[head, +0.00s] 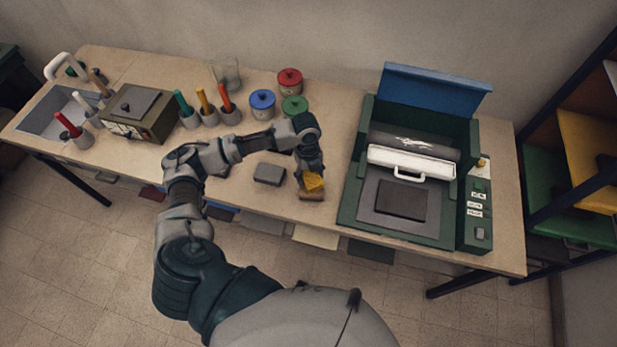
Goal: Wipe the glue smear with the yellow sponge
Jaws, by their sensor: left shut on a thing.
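The yellow sponge (314,183) is in my left gripper (309,173), near the front edge of the workbench, left of the green machine. The gripper points down and its fingers are shut on the sponge. A reddish-brown patch or flat piece (312,195) shows right under the sponge; I cannot tell whether it is the glue smear or a separate object, nor whether the sponge touches it. My right gripper is out of view.
A dark grey block (269,174) lies left of the sponge. Blue (262,104), red (290,81) and green (294,107) lidded pots stand behind. The green machine with a raised blue lid (432,91) fills the right. Handled tools in cups and a sink (57,115) are left.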

